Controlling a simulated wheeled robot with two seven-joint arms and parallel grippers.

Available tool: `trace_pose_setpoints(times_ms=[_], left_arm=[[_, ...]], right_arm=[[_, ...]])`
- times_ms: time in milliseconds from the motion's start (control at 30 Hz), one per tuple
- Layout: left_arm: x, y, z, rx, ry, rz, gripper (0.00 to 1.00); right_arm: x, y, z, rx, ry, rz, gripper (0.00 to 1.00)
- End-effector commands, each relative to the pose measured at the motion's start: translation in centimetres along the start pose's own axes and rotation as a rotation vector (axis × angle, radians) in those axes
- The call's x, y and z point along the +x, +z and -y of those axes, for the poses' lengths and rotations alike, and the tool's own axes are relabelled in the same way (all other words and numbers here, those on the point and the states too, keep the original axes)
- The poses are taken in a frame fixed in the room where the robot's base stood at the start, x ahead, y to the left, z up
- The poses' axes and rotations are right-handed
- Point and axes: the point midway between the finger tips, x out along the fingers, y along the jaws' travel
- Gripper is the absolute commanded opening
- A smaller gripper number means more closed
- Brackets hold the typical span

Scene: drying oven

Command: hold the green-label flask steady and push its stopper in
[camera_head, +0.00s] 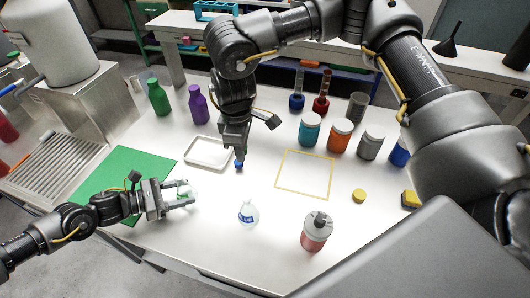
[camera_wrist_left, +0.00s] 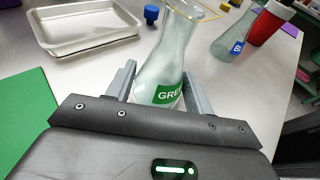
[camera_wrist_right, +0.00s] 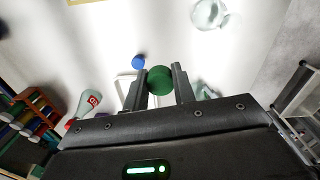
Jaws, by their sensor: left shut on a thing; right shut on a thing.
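The green-label flask (camera_wrist_left: 168,68) is clear glass and stands between the fingers of my left gripper (camera_wrist_left: 158,95), which is shut on its lower body. In the head view the flask (camera_head: 187,190) is at the right edge of the green mat, with my left gripper (camera_head: 178,196) around it. My right gripper (camera_wrist_right: 160,88) is shut on a round green stopper (camera_wrist_right: 160,80). In the head view my right gripper (camera_head: 237,150) points down near the tray, to the right of and apart from the flask. The green stopper is hidden there.
A blue stopper (camera_head: 240,165) lies on the table below my right gripper. A blue-label flask (camera_head: 248,216) stands at the front, a red bottle (camera_head: 314,235) to its right. A metal tray (camera_head: 190,160) is behind, and the yellow outlined square (camera_head: 305,175) is empty.

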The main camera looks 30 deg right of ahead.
Motion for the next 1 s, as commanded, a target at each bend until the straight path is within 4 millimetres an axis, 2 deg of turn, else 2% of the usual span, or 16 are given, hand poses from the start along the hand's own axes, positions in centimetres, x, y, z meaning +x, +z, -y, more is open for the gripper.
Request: trace_pose_setpoints(times_ms=[33,200,300,400,600,1000], left_arm=[[0.0,0.0,0.0,0.0,0.0,0.0,0.4],[0.0,0.0,0.0,0.0,0.0,0.0,0.4],[0.0,0.0,0.0,0.0,0.0,0.0,0.4],[0.0,0.0,0.0,0.0,0.0,0.0,0.4],[0.0,0.0,0.0,0.0,0.0,0.0,0.4],[0.0,0.0,0.0,0.0,0.0,0.0,0.4]], right_arm=[[-0.3,-2.5,0.3,-0.004,0.006,-0.001,0.05],[-1.3,-9.5,2.2,-0.003,0.005,-0.002,0.05],[-1.8,-12.5,3.7,-0.002,-0.007,-0.003,0.05],[-2.1,-14.6,5.0,0.0,-0.018,-0.004,0.05],[-2.3,-16.2,6.3,0.001,-0.032,-0.003,0.05],[-1.3,-16.2,6.3,0.001,-0.032,-0.003,0.05]])
